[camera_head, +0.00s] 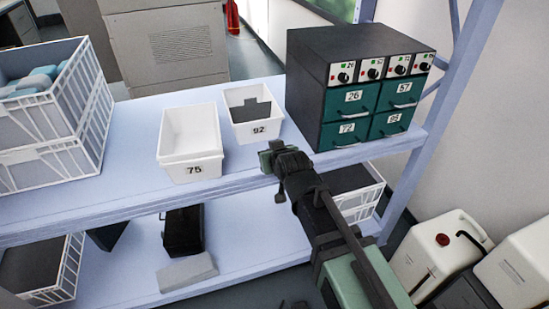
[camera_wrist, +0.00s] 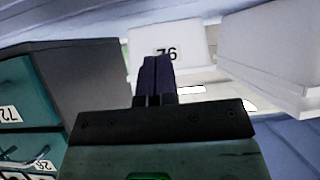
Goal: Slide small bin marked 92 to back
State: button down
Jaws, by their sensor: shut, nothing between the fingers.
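The small white bin marked 92 (camera_head: 258,137) stands upright on the upper shelf, with a dark grey item inside. In the wrist view the bin (camera_wrist: 193,35) shows its label upside down, straight beyond my fingers. My gripper (camera_head: 270,158) is at the shelf's front edge, just in front of the bin's labelled face. In the wrist view my gripper (camera_wrist: 157,60) has its two dark fingers together with nothing between them. The fingertips overlap the bin's front face in the picture; I cannot tell whether they touch it.
The larger white bin marked 75 (camera_head: 193,170) stands close on the left of bin 92. The dark cabinet with green drawers (camera_head: 340,133) stands to its right. A white crate (camera_head: 45,125) is at the far left. Bare shelf (camera_head: 205,93) shows behind the bins.

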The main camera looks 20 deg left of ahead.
aim_at(260, 125)
jog(key=w+a, duration=0.1)
jog(key=w, duration=0.1)
jog(key=w+a, duration=0.2)
jog(key=w, duration=0.1)
jog(key=w+a, duration=0.2)
jog(key=w, duration=0.1)
jog(key=shift+w+a, duration=0.2)
jog(key=shift+a, duration=0.05)
jog(key=shift+w+a, duration=1)
jog(key=shift+w, duration=0.5)
jog(key=shift+w+a, duration=1.05)
jog(key=shift+w, duration=0.5)
jog(key=shift+w+a, duration=1)
jog(key=shift+w, duration=0.5)
jog(key=shift+w+a, duration=0.6)
jog(key=shift+w, duration=0.3)
jog(key=shift+w+a, duration=0.6)
jog(key=shift+w, duration=0.25)
jog(key=shift+w+a, duration=0.6)
jog(key=shift+w, duration=0.3)
jog(key=s+d, duration=0.2)
jog(key=s, duration=0.1)
jog(key=s+d, duration=0.2)
jog(key=s, duration=0.1)
jog(key=s+d, duration=0.2)
jog(key=s, duration=0.2)
jog(key=shift+s+d, duration=0.1)
jog(key=shift+d, duration=0.3)
